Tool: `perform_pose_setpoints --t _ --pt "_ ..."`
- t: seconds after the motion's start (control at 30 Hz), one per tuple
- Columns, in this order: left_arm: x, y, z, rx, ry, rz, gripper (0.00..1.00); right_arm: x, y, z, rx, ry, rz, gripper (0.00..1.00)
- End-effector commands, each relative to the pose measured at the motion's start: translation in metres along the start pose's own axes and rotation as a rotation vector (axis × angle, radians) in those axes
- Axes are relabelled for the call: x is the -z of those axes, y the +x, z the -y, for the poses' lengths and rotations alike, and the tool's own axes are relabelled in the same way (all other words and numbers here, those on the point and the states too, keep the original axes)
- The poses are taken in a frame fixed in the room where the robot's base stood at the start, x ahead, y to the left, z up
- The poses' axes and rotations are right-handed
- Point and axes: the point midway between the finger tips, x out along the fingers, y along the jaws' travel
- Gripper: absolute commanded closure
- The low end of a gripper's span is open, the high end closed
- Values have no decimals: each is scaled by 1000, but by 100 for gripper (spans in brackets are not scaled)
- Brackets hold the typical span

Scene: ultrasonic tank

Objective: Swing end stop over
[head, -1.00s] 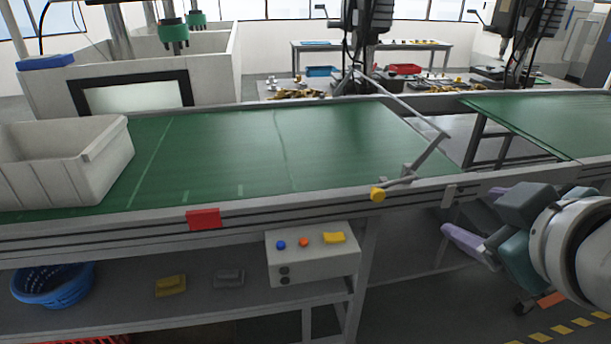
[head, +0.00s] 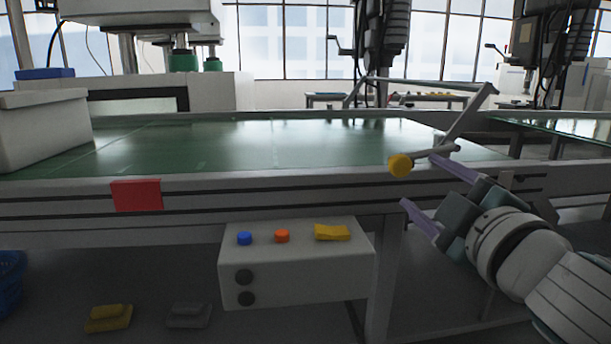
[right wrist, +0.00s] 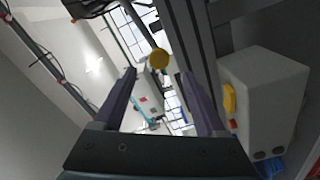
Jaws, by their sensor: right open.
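The end stop (head: 466,119) is a grey bar frame at the right end of the green conveyor (head: 250,142). Its long bar reaches across the belt toward the far side. A yellow knob (head: 400,165) sits at its near end, by the front rail. My right gripper (head: 421,181) is open and empty, with its purple fingers pointing up and left just right of and below the knob. In the right wrist view the knob (right wrist: 158,58) shows between and beyond the fingertips (right wrist: 157,75), apparently apart from them. My left gripper is out of view.
A control box (head: 297,268) with blue, orange and yellow controls hangs under the front rail, left of my right gripper. A red plate (head: 136,195) is on the rail. A pale bin (head: 40,128) stands on the belt's left end. The middle of the belt is clear.

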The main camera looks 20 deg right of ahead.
Motion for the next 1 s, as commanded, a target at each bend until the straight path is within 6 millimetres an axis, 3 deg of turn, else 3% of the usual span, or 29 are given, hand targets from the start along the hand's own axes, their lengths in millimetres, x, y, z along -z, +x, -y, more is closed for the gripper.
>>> perform_pose_setpoints --t 0.3,0.5,0.9,1.0 --pt "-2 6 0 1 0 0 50 0 57 -1 -3 1 1 26" --pt "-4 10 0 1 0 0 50 0 81 -1 -1 1 2 26" --pt "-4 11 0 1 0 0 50 0 88 -1 0 2 2 26" --pt "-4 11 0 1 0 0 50 0 88 -1 0 2 2 38"
